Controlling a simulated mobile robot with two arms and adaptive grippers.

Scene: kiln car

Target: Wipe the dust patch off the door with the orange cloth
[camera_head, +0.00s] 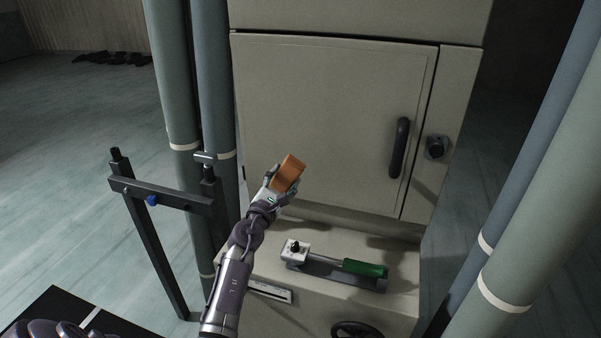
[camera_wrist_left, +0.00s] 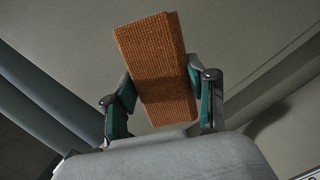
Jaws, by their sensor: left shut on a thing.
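The orange cloth (camera_head: 289,171) is a folded, ribbed block. My left gripper (camera_head: 276,187) is shut on it, in front of the lower left part of the door. In the left wrist view the cloth (camera_wrist_left: 158,66) stands up between the two fingers of my left gripper (camera_wrist_left: 160,100). The beige door (camera_head: 330,110) is closed and has a dark vertical handle (camera_head: 399,148) at its right. No dust patch can be made out on the door. I cannot tell whether the cloth touches the door. My right gripper is not in view.
A ledge below the door carries a tool with a green handle (camera_head: 364,268) and a pale block (camera_head: 295,252). A dark knob (camera_head: 437,147) sits right of the door. Pipes (camera_head: 180,90) stand left and right (camera_head: 545,190). A dark frame (camera_head: 150,190) stands at left.

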